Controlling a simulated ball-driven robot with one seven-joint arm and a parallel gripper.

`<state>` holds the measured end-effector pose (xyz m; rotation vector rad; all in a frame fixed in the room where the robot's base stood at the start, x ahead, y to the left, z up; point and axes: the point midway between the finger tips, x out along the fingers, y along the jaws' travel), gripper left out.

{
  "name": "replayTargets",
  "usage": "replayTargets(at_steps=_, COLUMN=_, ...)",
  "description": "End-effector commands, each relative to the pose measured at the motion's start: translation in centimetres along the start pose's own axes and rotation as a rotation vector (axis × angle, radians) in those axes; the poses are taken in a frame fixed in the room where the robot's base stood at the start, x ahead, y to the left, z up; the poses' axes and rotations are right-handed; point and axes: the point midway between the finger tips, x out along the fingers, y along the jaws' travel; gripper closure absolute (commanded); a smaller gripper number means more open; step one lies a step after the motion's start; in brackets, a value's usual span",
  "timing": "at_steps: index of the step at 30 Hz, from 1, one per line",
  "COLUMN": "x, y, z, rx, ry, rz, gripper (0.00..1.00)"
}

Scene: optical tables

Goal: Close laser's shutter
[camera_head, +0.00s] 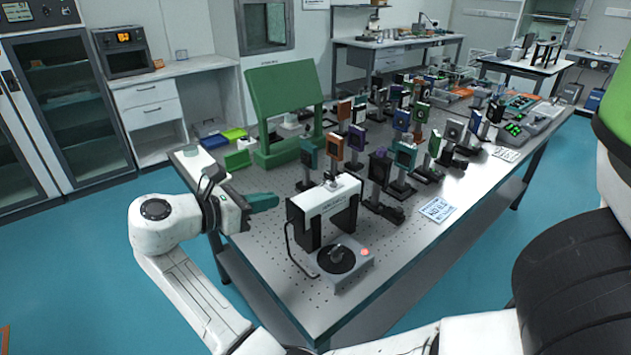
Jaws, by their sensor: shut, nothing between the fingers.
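A white-and-black boxed device (325,208), which looks like the laser, stands near the front-left end of the optical table. A low grey unit (352,275) with a round black top, a small lever and a glowing red light sits in front of it. I cannot tell which part is the shutter or how it is set. My gripper (274,203) has green fingers and is shut and empty. It is just left of the boxed device, near the table's left edge, with a small gap seen between them.
The perforated optical table (440,240) is crowded with several post-mounted optics (400,160) behind and right of the device. A green frame (283,110) stands behind my gripper. A printed card (438,209) lies at right. Blue floor is free along the left side.

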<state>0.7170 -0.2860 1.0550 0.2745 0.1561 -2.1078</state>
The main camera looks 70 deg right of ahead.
Motion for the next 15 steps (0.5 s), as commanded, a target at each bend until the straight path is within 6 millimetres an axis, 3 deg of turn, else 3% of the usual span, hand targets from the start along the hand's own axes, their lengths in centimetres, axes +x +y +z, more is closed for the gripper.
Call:
replayTargets(at_steps=7, x=1.8, y=-0.1, z=0.0, rx=0.0, ry=0.001, rz=-0.001, gripper=1.0)
replayTargets(at_steps=15, x=6.9, y=-0.1, z=0.0, rx=0.001, ry=0.0, rz=-0.003, gripper=1.0)
